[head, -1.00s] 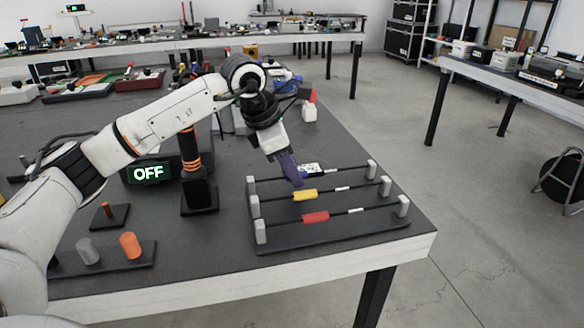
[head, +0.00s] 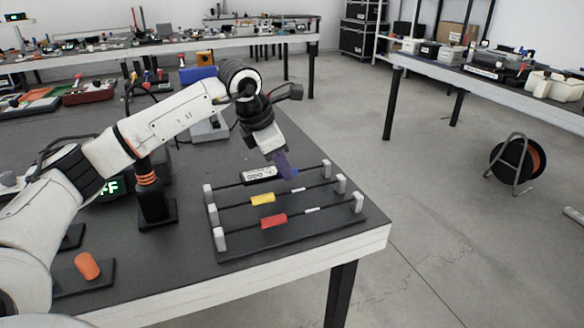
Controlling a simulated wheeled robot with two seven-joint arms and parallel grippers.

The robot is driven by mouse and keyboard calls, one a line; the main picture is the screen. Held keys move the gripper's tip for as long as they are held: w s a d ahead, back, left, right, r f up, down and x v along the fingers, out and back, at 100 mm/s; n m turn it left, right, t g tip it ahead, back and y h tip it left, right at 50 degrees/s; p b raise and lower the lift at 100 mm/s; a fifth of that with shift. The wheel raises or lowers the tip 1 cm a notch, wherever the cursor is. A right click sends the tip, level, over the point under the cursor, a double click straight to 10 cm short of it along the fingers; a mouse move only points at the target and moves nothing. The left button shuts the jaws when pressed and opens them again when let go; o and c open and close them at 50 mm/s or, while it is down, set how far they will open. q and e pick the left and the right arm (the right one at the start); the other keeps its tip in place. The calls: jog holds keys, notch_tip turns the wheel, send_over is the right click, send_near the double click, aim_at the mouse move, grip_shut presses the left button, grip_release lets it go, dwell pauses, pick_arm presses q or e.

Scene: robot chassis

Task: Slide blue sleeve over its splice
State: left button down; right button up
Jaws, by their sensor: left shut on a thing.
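A dark rack (head: 235,250) on the table's front right holds three black wires between grey end posts. My left gripper (head: 284,168) points down onto the back wire, right of its middle. It is shut on the blue sleeve (head: 293,173), which is mostly hidden by the fingers. No white splice shows on the back wire; I cannot tell whether the sleeve covers it. The yellow sleeve (head: 263,198) is on the middle wire, left of a white splice (head: 312,183). The red sleeve (head: 274,221) is on the front wire, left of another white splice (head: 306,209). My right gripper is not in view.
A black post with orange rings (head: 150,190) stands left of the rack. An orange cylinder (head: 87,266) sits at the front left. The table's right edge is close to the rack.

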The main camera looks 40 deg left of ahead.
pick_arm(q)
jog(key=shift+a, duration=0.1)
jog(key=c, duration=1.7)
grip_release()
jog(key=p+v, duration=0.1)
jog(key=v, duration=0.9)
jog(key=shift+s+r, duration=0.1)
jog(key=shift+r, duration=0.1)
jog(key=shift+f, duration=0.1)
